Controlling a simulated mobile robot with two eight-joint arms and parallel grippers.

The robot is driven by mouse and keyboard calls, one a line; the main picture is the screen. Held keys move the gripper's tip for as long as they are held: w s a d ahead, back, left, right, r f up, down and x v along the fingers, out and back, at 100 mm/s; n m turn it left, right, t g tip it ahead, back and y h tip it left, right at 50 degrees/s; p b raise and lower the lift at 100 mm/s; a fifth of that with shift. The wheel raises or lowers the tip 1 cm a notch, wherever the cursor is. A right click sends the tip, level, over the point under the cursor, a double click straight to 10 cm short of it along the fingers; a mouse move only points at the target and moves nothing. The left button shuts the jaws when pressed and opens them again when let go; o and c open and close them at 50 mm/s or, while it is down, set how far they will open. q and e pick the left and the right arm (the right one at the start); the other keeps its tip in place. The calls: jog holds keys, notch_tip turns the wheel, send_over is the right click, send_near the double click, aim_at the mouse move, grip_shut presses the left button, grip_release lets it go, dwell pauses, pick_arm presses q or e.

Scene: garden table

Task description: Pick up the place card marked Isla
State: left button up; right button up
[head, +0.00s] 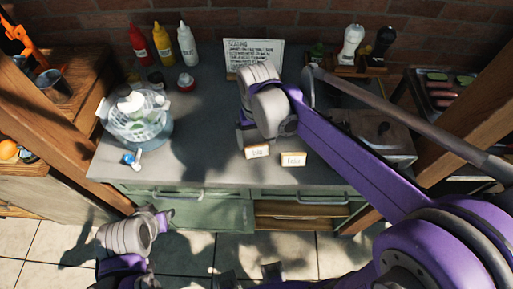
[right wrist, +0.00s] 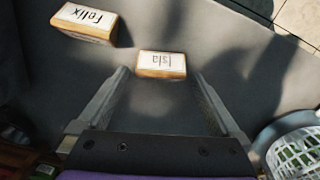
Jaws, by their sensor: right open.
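The place card marked Isla (right wrist: 161,65) lies on the grey counter, a small white-faced block with a wooden edge. My right gripper (right wrist: 160,76) is open, its fingertips on either side of the Isla card's near side, with nothing held. In the head view the Isla card (head: 257,152) shows just below my right gripper (head: 246,137), whose fingers are mostly hidden by the wrist. A second card, marked Felix (right wrist: 84,22), lies beside it, and to its right in the head view (head: 293,159). My left gripper (head: 162,216) is low at the left, in front of the counter; its jaws are unclear.
A white basket-like bowl (head: 135,120) stands at the counter's left. Squeeze bottles (head: 162,44) and a lettered sign (head: 253,55) stand at the back. Wooden posts (head: 40,130) flank the counter. The counter's middle left is clear.

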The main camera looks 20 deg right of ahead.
aim_at(256, 145)
jog(key=f, duration=0.3)
jog(key=shift+w+a+f, duration=0.1)
jog(key=shift+w+f, duration=0.1)
jog(key=shift+f, duration=0.05)
jog(key=c, duration=1.1)
jog(key=shift+r, duration=0.15)
